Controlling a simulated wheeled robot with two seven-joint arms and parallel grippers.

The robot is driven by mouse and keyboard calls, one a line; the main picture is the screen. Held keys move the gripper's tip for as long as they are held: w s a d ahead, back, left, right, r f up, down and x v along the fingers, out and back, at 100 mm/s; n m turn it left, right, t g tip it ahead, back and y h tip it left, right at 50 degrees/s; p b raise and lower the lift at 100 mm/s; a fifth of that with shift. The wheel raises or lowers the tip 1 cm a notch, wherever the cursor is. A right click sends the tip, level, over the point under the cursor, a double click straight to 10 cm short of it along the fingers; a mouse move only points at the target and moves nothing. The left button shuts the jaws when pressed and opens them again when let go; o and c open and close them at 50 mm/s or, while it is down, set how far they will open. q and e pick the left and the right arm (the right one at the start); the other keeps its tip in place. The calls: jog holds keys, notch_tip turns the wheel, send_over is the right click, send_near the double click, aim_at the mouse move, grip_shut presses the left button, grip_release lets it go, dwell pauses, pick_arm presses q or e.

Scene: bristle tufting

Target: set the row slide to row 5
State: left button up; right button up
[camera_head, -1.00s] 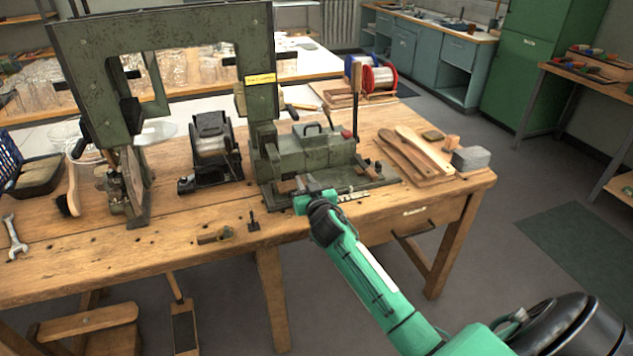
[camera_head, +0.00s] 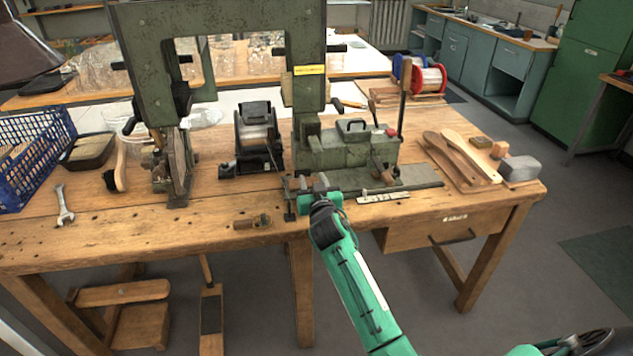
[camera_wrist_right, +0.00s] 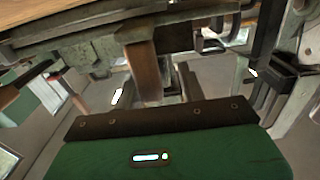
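The green-grey tufting machine (camera_head: 345,150) stands on the wooden bench. Its low base carries a flat slide plate (camera_head: 415,178) along the front. A pale marked scale strip (camera_head: 383,197) lies at the front edge, right of my gripper; its markings are too small to read. My right gripper (camera_head: 314,184) is at the front left of this base, fingertips close to the slide's left end. In the right wrist view a brown block (camera_wrist_right: 147,72) stands just beyond the green gripper body; whether the fingers hold it cannot be told. My left gripper is not in view.
A wooden-handled lever (camera_head: 403,95) rises at the base's right. Brush backs (camera_head: 465,158) and a grey block (camera_head: 519,168) lie to the right. A small wood-and-brass piece (camera_head: 252,222) lies left of my gripper. A wrench (camera_head: 64,205) and blue crate (camera_head: 30,155) are far left.

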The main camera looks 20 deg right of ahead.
jog(key=shift+s, duration=0.4)
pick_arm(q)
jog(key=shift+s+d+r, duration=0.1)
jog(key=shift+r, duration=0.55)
pick_arm(e)
jog(key=v, duration=1.3)
jog(key=shift+a, duration=0.15)
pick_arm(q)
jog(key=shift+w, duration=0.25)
pick_arm(e)
jog(key=shift+r, duration=0.1)
